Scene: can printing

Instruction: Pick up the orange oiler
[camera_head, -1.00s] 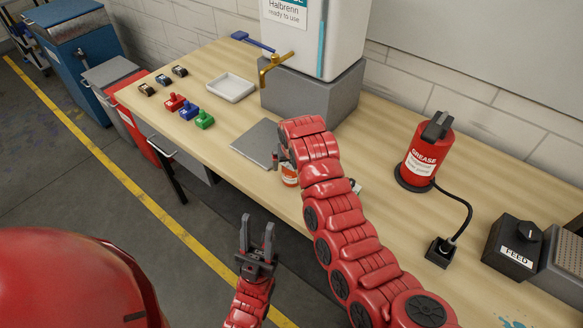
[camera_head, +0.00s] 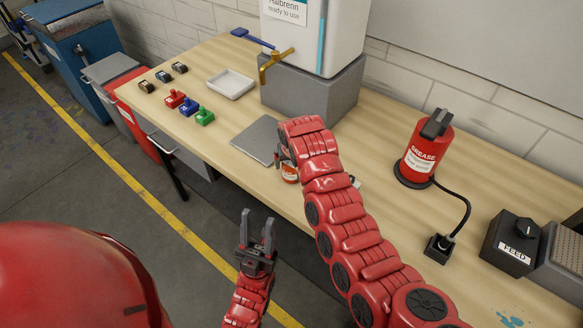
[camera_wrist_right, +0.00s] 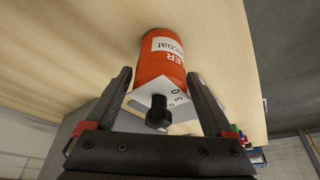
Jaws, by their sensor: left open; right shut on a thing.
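The orange oiler (camera_head: 289,173) is at the front edge of the wooden bench, partly hidden by my right gripper (camera_head: 284,152). In the right wrist view the oiler (camera_wrist_right: 163,62) is an orange can with a white label, a white square plate and a dark knob at its near end. My left gripper (camera_head: 257,232) is open and empty, over the floor in front of the bench.
A grey plate (camera_head: 258,139) lies just behind the oiler. Red, blue and green stamps (camera_head: 190,108) and a white tray (camera_head: 231,84) are farther left. A dispenser (camera_head: 318,40) with a brass tap stands behind. A red grease can (camera_head: 424,155) stands right. A small white item (camera_head: 355,183) is mostly hidden behind my arm.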

